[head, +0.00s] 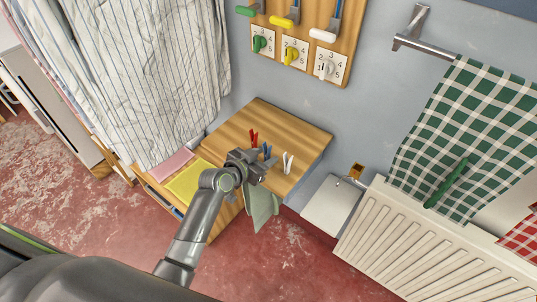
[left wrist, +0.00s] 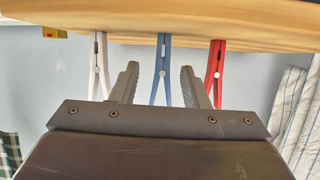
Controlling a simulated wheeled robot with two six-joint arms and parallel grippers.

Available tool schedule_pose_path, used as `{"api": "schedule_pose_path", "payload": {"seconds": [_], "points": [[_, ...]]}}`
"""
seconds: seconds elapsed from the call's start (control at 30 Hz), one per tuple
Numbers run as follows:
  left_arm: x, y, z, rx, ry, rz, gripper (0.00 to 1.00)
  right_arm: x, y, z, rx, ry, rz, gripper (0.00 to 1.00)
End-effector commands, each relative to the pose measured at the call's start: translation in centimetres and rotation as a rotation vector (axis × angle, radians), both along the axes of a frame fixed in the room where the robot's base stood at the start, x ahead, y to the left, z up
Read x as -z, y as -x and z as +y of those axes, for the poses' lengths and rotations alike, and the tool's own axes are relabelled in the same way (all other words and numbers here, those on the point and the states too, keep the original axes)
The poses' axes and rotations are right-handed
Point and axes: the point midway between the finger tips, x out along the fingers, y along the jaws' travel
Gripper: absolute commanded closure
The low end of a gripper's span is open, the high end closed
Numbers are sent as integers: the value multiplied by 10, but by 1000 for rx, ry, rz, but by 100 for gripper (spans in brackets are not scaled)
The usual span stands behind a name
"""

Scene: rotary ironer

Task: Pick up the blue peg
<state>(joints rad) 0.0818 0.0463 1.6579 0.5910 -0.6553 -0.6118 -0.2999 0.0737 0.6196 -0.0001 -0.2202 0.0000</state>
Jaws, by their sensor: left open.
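The blue peg (head: 267,150) stands upright on the wooden table top, between a red peg (head: 253,138) and a white peg (head: 288,162). My left gripper (head: 257,164) is at the table, close in front of the blue peg. In the left wrist view the picture is upside down. There the blue peg (left wrist: 161,75) shows between the two open fingers of the left gripper (left wrist: 159,78). Whether the fingers reach around it in depth, I cannot tell. The white peg (left wrist: 99,70) and the red peg (left wrist: 214,70) show just outside the fingers. My right gripper is not in view.
A grey-green cloth (head: 262,208) hangs below the gripper at the table's front edge. Pink (head: 171,165) and yellow (head: 189,180) cloths lie at the left. Striped fabric (head: 150,70) hangs behind them. A white radiator (head: 420,245) stands at the right. The table top's back (head: 285,122) is clear.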

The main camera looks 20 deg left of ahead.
Motion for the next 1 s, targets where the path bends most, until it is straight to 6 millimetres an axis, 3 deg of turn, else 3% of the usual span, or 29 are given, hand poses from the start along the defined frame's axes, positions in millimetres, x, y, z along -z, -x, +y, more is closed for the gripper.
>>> {"api": "schedule_pose_path", "payload": {"seconds": [0.37,0.73,1.0], "points": [[17,-34,-11,0,1,0,59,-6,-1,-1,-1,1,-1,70],[20,-39,-13,-1,0,-1,59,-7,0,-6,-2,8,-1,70],[20,-39,-13,-1,0,-1,93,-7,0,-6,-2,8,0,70]]}}
